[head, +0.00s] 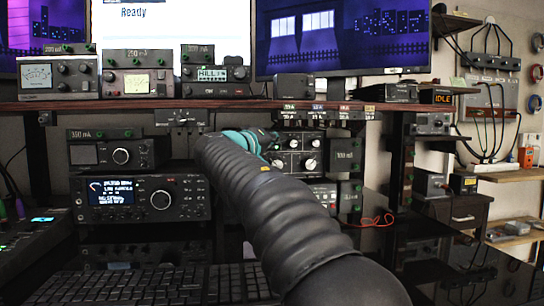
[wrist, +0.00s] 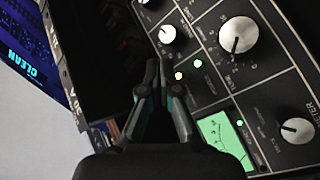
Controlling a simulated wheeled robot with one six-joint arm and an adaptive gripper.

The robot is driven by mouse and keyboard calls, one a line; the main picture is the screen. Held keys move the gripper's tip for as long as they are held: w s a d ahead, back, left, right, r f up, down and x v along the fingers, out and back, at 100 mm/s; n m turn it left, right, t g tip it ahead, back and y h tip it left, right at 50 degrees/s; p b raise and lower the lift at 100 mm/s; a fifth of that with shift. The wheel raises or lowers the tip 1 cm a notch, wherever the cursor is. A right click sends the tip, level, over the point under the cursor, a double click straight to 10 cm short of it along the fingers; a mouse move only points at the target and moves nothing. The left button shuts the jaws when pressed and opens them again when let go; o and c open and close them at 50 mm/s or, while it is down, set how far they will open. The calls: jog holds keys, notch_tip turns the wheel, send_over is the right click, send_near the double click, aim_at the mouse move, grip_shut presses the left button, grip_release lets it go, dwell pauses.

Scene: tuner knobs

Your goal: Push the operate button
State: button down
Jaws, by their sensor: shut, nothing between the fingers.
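A dark tuner panel (wrist: 262,88) fills the right of the wrist view, tilted in the picture. It carries white-capped knobs, including a large one (wrist: 239,36) and a smaller one (wrist: 167,34), and small lit round buttons (wrist: 197,64). I cannot read which one is the operate button. My gripper (wrist: 159,68) is shut and empty, its fingertips just left of the lit buttons; I cannot tell whether they touch the panel. In the head view the tuner (head: 308,143) stands under the shelf, partly hidden by my arm, and the fingertips are hidden.
A green-lit meter (wrist: 222,138) and another knob (wrist: 297,130) sit on the panel near the gripper. A shelf (head: 240,104) with several devices runs above. A radio with a lit screen (head: 110,191) stands left, and keyboards (head: 130,286) lie in front.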

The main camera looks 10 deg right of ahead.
jog(key=s+b, duration=0.2)
jog(key=s, duration=0.2)
jog(key=shift+s+b, duration=0.4)
